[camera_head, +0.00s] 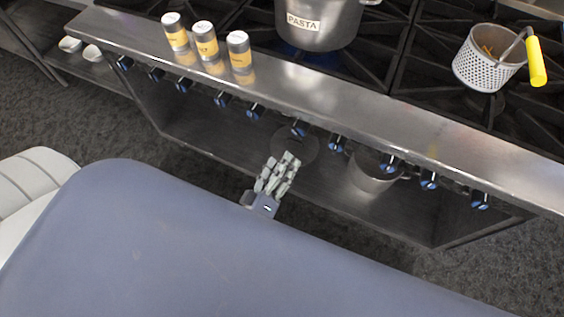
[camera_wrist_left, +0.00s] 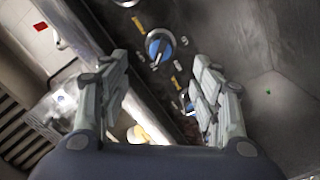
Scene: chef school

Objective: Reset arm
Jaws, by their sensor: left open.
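My left gripper (camera_head: 278,174) shows in the head view just past the edge of my blue-grey body, in front of the stove. It points toward the stove front, below the row of knobs. In the left wrist view its two fingers (camera_wrist_left: 165,100) are spread apart with nothing between them. A blue stove knob (camera_wrist_left: 159,46) shows beyond the fingertips there, apart from them. My right gripper is in neither view.
Several blue knobs (camera_head: 336,144) line the stove front (camera_head: 330,100). Three yellow-labelled shakers (camera_head: 205,42) stand on its ledge. A PASTA pot (camera_head: 318,32) and a strainer basket with a yellow handle (camera_head: 484,70) are on top. A metal pot (camera_head: 371,179) stands on the shelf below.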

